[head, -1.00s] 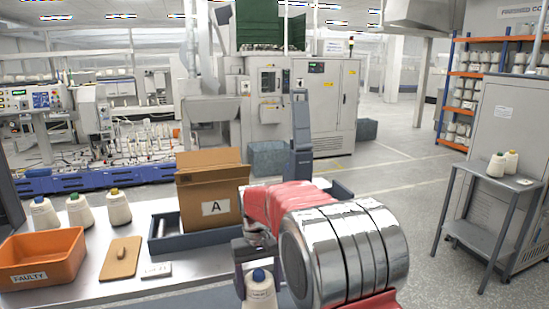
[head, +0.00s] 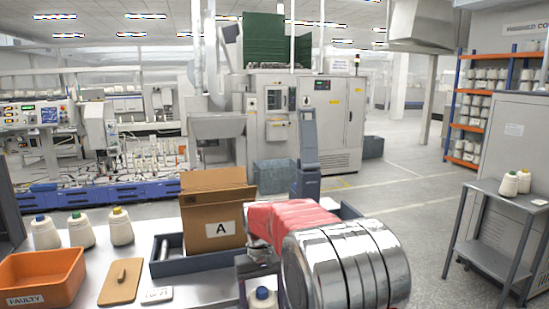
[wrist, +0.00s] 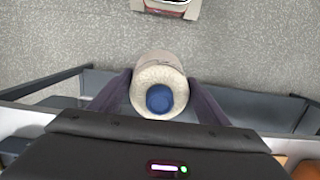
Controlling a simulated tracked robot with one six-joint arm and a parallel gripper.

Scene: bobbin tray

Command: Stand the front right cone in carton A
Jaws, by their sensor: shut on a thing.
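A cream yarn cone with a blue tip (head: 262,295) is in my gripper (head: 258,284), low in the head view, in front of the tray. In the wrist view the same cone (wrist: 146,75) sits between the two dark fingers of my gripper (wrist: 160,92), which press on its sides. The cone is seen nearly end-on there, blue tip towards the camera. Carton A (head: 190,228), an open brown box with a white "A" label, stands beyond the gripper and to its left. Its inside is hidden by its front wall. The lower part of the cone is cut off in the head view.
A dark grey tray (head: 172,268) runs around the carton's base. Three more cones (head: 82,231) stand at the left, behind an orange "FAULTY" bin (head: 80,270). A tan board (head: 113,290) and a small white card (head: 157,294) lie in front of the tray.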

